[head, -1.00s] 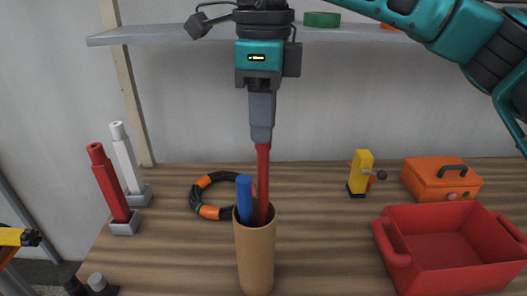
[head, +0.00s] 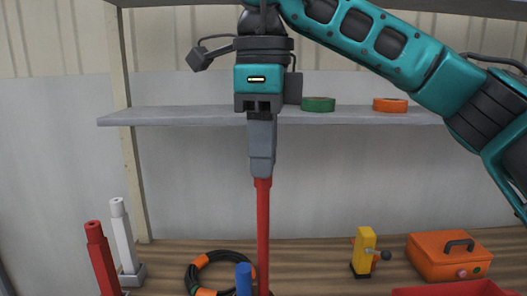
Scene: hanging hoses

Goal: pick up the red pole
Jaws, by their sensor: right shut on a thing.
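The red pole (head: 263,230) hangs upright, its top end in my right gripper (head: 262,172). The gripper points straight down and its jaws are shut on the pole. The lower end of the pole runs out of the bottom of the head view, so I cannot tell whether it is still inside a holder. A blue pole (head: 244,278) stands just left of it, only its top part showing. My left gripper is not in view.
A shelf (head: 180,116) with green (head: 318,104) and orange (head: 390,105) rolls lies behind my arm. A red post (head: 101,257) and white post (head: 122,235) stand left. A black-orange coil (head: 205,268), yellow tool (head: 364,252), orange case (head: 448,256) and red bin (head: 450,289) are on the table.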

